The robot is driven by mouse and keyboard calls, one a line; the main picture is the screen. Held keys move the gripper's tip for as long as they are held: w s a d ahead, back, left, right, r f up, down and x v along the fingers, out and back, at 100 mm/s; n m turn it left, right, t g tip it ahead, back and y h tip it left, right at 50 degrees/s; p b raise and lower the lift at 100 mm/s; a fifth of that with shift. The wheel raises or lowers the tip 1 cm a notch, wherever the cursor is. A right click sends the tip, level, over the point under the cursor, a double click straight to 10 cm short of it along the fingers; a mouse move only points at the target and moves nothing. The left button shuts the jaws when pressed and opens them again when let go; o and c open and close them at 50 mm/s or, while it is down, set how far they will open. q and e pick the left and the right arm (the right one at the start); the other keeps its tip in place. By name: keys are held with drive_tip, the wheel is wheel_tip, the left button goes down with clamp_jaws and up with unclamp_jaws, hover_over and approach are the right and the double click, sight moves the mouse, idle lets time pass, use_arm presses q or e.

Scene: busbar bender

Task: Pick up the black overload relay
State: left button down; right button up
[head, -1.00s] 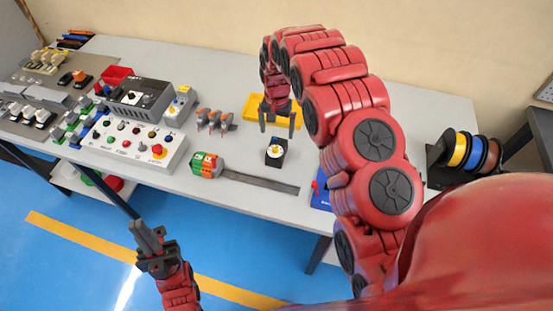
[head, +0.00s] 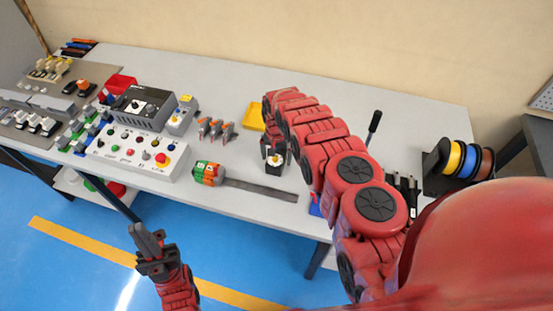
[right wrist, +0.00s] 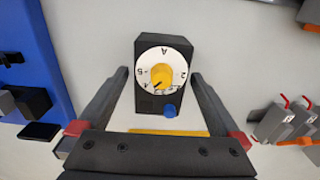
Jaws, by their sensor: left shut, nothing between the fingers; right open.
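The black overload relay is a black box with a white dial, a yellow knob and a blue button. In the head view the relay (head: 276,162) stands on the table, partly covered by my right gripper (head: 274,150). In the right wrist view the relay (right wrist: 147,101) is upright in the picture, between the two open fingers of my right gripper (right wrist: 157,80). A gap shows on each side, so the fingers do not touch it. My left gripper (head: 147,236) is shut and empty, over the floor in front of the table.
A grey flat bar (head: 262,190) and an orange-green part (head: 208,173) lie in front of the relay. A yellow tray (head: 255,116) and several grey-orange connectors (head: 215,129) lie behind and left. A control box (head: 138,152) is further left, wire spools (head: 470,158) at right.

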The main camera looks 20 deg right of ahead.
drive_tip(key=shift+f, duration=0.6)
drive_tip(key=shift+c, duration=0.3)
clamp_jaws()
drive_tip(key=shift+r, duration=0.15)
